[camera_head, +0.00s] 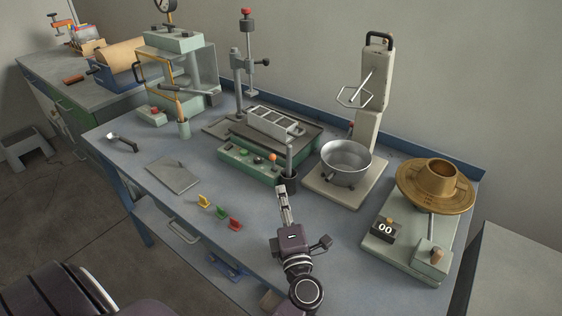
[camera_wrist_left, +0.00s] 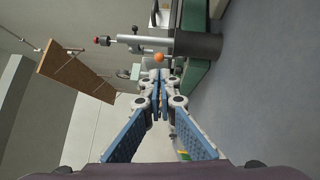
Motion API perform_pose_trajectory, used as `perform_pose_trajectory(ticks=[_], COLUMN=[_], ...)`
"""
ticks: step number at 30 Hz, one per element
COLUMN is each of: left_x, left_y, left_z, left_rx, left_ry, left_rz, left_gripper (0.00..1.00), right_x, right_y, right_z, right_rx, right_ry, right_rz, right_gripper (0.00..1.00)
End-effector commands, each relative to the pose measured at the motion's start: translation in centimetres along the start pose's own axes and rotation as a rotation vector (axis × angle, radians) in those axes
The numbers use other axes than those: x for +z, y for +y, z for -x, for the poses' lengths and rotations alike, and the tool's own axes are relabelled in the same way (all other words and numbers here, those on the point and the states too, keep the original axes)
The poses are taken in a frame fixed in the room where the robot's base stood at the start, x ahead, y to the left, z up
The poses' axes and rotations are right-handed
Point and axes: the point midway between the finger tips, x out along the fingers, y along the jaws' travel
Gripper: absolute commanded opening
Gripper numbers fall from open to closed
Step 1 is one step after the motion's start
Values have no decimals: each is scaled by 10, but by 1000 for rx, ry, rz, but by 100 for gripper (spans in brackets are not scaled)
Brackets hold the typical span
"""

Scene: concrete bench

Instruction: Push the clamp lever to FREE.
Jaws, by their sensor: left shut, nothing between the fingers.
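A fixture with a green base (camera_head: 240,168) stands mid-bench in the head view. An orange ball (camera_head: 272,157), which looks like the clamp lever's knob, sits at its right end beside a grey post (camera_head: 290,160) with a dark lower sleeve. The lever's shaft and any FREE mark cannot be made out. My left gripper (camera_head: 282,188) is shut and empty, in front of the post and sleeve. In the left wrist view the closed blue-padded fingers (camera_wrist_left: 160,78) point toward the orange ball (camera_wrist_left: 158,57), with a small gap in the picture. My right gripper is not in view.
A steel pot (camera_head: 346,163) on a pale stand is to the right. A brass flanged part (camera_head: 436,184) sits on a green counter unit beyond. Yellow, green and red small pieces (camera_head: 220,213) lie left of my arm. A flat grey plate (camera_head: 174,175) lies farther left, with bare bench around it.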

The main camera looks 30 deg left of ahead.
Motion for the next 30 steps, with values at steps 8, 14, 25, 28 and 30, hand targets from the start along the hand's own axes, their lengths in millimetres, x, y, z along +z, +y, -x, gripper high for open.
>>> perform_pose_trajectory(ticks=[8,14,25,28,30], left_x=[0,1,0,1,0], left_y=[0,2,2,1,2], left_z=[0,-17,-82,-92,-97], left_rx=[1,4,4,2,3], left_ry=[-1,-1,-1,-1,-1], left_rz=[0,-2,-3,-3,-2], left_gripper=[0,0,0,0,0], right_x=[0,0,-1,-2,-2], right_y=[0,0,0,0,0], right_z=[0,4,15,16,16], right_rx=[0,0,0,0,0], right_ry=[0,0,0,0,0], right_rz=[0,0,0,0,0], right_gripper=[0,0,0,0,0])
